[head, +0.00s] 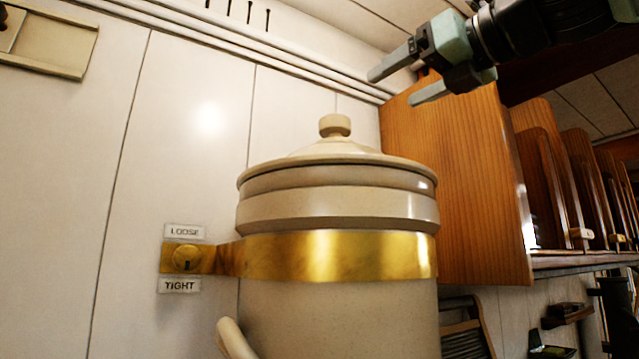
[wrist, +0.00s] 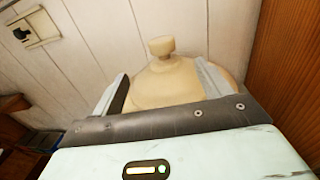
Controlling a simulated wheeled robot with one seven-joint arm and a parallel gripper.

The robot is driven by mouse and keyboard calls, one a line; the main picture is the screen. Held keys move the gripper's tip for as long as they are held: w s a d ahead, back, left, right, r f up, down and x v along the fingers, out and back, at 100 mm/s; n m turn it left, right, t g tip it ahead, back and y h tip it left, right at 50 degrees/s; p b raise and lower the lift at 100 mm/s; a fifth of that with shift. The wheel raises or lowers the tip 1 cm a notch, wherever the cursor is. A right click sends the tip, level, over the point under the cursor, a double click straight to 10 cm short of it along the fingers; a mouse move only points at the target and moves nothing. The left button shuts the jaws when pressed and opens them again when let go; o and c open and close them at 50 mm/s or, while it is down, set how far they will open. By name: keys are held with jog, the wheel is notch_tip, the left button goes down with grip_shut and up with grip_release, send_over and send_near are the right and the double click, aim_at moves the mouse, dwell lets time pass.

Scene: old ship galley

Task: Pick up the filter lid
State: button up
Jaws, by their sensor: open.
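The filter lid (head: 335,150) is a cream, domed lid with a round knob on top. It sits on a large cream filter jar (head: 340,312) held by a brass band (head: 340,257). My gripper (head: 389,86) is open and empty, above and to the right of the lid in the head view, apart from it. In the wrist view the lid (wrist: 168,80) and its knob lie beyond and between the open fingers of my gripper (wrist: 160,85). The lower part of the lid is hidden there by the gripper body.
A brass lock plate (head: 187,258) with LOOSE and TIGHT labels is on the white panelled wall (head: 60,190) left of the jar. A wooden cabinet (head: 455,175) with a rack stands close on the right. The space directly above the lid is clear.

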aim_at(345, 116)
jog(key=p+x, duration=0.4)
jog(key=x, duration=0.7)
jog(key=shift+w+a, duration=0.25)
jog(key=shift+a, duration=0.05)
jog(key=shift+p+x, duration=0.95)
jog(key=shift+x, duration=2)
jog(key=shift+d+f, duration=0.15)
grip_shut()
